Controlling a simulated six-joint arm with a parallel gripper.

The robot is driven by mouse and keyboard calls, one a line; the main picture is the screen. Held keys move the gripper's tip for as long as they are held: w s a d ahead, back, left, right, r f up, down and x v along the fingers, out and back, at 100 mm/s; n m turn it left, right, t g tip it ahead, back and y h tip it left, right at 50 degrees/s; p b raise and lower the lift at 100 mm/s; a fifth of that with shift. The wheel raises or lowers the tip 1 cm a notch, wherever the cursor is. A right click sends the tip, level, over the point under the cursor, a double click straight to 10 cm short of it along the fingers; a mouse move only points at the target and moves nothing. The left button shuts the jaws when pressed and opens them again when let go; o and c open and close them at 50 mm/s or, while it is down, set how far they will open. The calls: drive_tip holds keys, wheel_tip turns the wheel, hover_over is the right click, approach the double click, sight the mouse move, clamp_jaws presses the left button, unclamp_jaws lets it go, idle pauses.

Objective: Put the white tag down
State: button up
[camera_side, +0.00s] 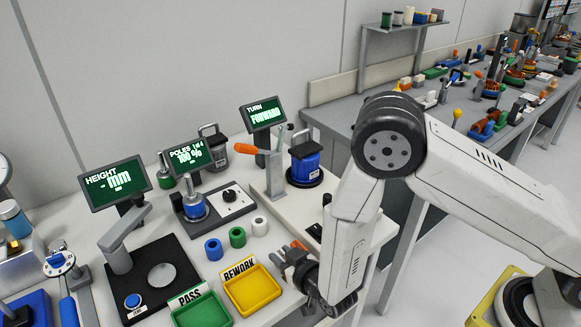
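A small white ring-shaped piece (260,227), the only loose white piece I can make out and perhaps the tag, stands on the white bench top (276,232). A green one (237,237) and a blue one (213,249) stand in a row to its left. My gripper (284,257) is low over the bench, just right of the yellow REWORK tray (253,290) and below the white piece in the picture, apart from it. Its fingers are small and partly covered by orange and dark parts. I cannot tell whether they are open or hold anything.
A green PASS tray (203,311) is left of the yellow tray. A height gauge on a black base (125,285), a pole tester (217,208) and an orange-handled press (270,170) stand around. A blue stator housing (304,165) is at the back right.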

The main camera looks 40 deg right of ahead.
drive_tip(key=shift+o, duration=1.4)
drive_tip(key=shift+v, duration=3.95)
drive_tip(key=shift+a+f, duration=0.1)
drive_tip(key=shift+f, duration=0.05)
